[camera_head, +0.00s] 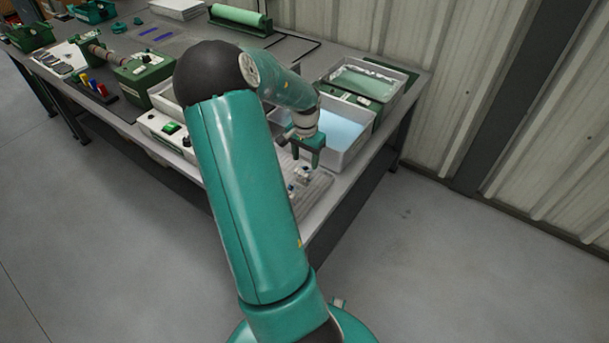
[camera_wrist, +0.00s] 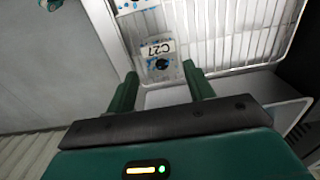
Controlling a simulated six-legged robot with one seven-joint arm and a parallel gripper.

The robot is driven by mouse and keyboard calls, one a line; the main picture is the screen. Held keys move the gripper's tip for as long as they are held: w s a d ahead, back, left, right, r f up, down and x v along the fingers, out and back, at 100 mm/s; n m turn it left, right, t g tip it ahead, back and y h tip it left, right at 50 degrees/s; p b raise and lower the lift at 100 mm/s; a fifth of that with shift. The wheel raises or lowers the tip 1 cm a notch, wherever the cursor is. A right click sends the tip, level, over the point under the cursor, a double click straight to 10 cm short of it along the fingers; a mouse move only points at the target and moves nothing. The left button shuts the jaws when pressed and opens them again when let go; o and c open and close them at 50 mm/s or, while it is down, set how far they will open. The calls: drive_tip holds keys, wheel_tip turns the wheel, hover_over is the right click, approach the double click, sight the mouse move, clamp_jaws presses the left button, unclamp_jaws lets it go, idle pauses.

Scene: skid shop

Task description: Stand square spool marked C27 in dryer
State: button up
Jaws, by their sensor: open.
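The spool marked C27 (camera_wrist: 155,64) is a clear, square piece with a white label and a dark round spot. In the wrist view it lies on a white ribbed rack (camera_wrist: 235,42). My gripper (camera_wrist: 160,68) is open, its two green fingertips on either side of the spool's near end. I cannot tell whether they touch it. In the head view my gripper (camera_head: 310,150) hangs over the rack (camera_head: 316,190) at the bench's near right end, with small pieces (camera_head: 303,173) below it. I cannot tell for sure which thing is the dryer; a white box with a green button (camera_head: 170,128) stands left of my arm.
Another labelled piece (camera_wrist: 132,5) lies beyond the spool. A white tub of light blue liquid (camera_head: 345,128) stands right behind my gripper, with another tub (camera_head: 372,80) behind it. A green machine with a roller (camera_head: 140,72) stands left. The floor at right is clear.

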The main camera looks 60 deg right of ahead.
sight(304, 169)
wheel_tip(304, 169, down, 6)
drive_tip(key=shift+w+r, duration=0.1)
drive_tip(key=shift+r, duration=0.05)
drive_tip(key=c, duration=0.9)
drive_tip(key=shift+r, duration=0.1)
